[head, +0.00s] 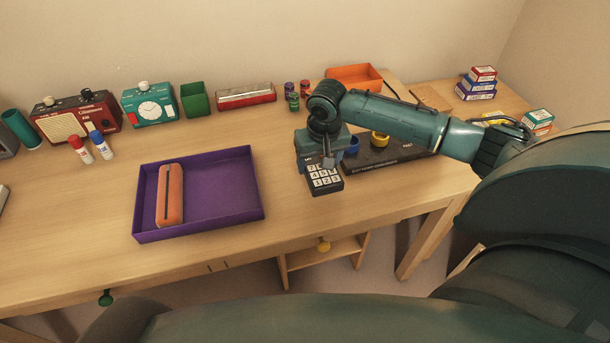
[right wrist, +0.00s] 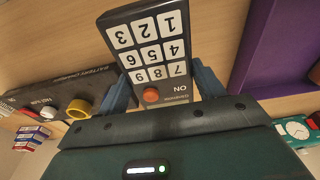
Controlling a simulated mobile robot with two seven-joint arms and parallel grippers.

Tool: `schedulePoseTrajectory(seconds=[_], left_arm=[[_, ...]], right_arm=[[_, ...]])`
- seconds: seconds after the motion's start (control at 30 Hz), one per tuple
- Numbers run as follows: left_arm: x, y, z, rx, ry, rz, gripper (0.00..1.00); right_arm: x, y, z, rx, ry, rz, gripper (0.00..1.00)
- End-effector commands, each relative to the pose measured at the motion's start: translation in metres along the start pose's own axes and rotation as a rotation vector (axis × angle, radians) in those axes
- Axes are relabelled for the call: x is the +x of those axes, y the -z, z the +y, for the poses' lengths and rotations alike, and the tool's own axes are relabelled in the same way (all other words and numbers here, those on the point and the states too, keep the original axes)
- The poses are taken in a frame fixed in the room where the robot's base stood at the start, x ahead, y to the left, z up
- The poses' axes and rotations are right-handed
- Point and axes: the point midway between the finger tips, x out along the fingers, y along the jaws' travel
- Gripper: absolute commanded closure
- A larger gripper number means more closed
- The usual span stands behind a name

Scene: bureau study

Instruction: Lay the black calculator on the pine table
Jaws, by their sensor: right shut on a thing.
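The black calculator (head: 325,181), with white number keys, is in my right gripper (head: 327,160) over the front right part of the large light wood desk (head: 310,225). In the right wrist view the calculator (right wrist: 148,48) sits between both fingers (right wrist: 165,90), which are shut on its sides; an orange button shows near them. I cannot tell whether its lower end touches the desk. A second light wood surface (head: 432,97) lies at the right, partly behind my arm. I cannot tell which of the two is the pine table. My left gripper is not in view.
A black battery charger (head: 385,158) with knobs lies right beside the calculator. A purple tray (head: 215,190) holding an orange case (head: 170,195) is to the left. Radios, a green box (head: 193,100) and an orange tray (head: 355,77) line the back. Small boxes (head: 476,88) stand at right.

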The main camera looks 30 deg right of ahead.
Motion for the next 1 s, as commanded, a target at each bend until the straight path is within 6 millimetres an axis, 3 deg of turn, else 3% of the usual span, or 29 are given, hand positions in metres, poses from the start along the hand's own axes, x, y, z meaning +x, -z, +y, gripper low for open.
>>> schedulePoseTrajectory(seconds=[0.1, 0.33, 0.53, 0.9, 0.93, 1.0], left_arm=[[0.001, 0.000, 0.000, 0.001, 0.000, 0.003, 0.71], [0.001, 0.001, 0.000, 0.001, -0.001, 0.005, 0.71], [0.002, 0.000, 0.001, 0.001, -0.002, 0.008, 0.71], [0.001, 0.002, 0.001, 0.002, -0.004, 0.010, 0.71], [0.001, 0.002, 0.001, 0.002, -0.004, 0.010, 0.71], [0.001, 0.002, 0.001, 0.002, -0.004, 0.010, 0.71]], right_arm=[[0.021, -0.004, 0.000, 0.000, -0.001, -0.002, 0.59], [0.039, -0.006, 0.000, 0.000, 0.000, 0.000, 0.59], [0.066, -0.010, 0.000, 0.000, -0.001, -0.001, 0.59], [0.071, -0.011, 0.000, -0.001, 0.000, 0.001, 0.59], [0.071, -0.011, 0.000, -0.001, 0.000, 0.000, 0.31], [0.071, -0.011, 0.000, -0.001, 0.000, 0.000, 0.25]])
